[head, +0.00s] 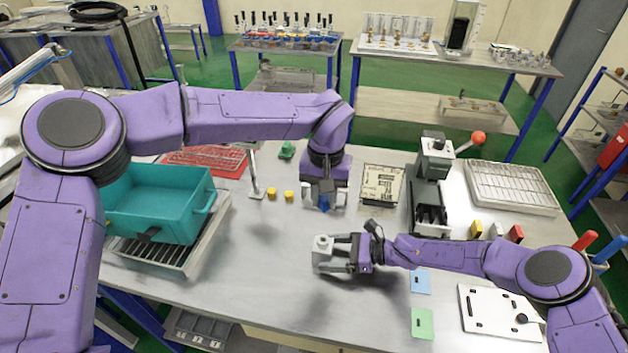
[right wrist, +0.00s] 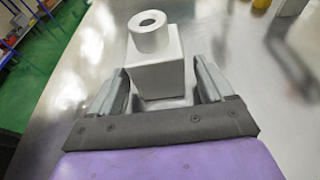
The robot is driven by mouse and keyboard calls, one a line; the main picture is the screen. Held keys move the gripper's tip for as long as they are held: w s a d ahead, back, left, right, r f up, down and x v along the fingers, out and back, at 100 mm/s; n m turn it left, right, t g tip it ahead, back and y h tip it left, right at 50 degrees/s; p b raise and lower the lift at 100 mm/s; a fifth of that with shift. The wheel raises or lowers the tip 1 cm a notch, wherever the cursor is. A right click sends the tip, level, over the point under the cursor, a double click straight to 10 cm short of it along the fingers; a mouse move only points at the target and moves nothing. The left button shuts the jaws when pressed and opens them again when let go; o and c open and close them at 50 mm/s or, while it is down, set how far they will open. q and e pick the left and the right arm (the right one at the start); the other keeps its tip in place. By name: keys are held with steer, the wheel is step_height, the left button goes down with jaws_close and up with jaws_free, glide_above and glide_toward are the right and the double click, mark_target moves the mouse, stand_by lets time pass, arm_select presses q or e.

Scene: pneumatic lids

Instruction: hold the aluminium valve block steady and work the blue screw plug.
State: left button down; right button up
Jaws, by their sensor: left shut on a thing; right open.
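The aluminium valve block (head: 322,254) stands upright on the table near its front middle; it is a pale cube with a round, open collar on top. It also shows in the right wrist view (right wrist: 158,75), where the collar's hole is empty. My right gripper (head: 335,251) is open, its two fingers on either side of the block; a gap shows by the right finger in the wrist view. My left gripper (head: 323,200) is shut on the blue screw plug (head: 322,203), behind the block and apart from it. The fingers hide part of the plug.
A teal bin (head: 155,208) stands at the left on a grey rack. Two yellow pieces (head: 281,195) lie left of my left gripper. A lever press (head: 430,190) stands right of it. Blue (head: 421,281) and green cards (head: 422,323) lie at the front. The front-left tabletop is clear.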

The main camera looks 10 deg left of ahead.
steer(key=shift+a, duration=0.15)
arm_select(q)
steer(key=shift+f, duration=0.15)
arm_select(e)
steer(key=shift+f, duration=0.1)
arm_select(q)
steer(key=shift+f+b, duration=0.3)
steer(key=shift+b, duration=0.15)
stand_by(0.3)
steer(key=shift+f+b, duration=0.45)
arm_select(e)
steer(key=c, duration=0.9)
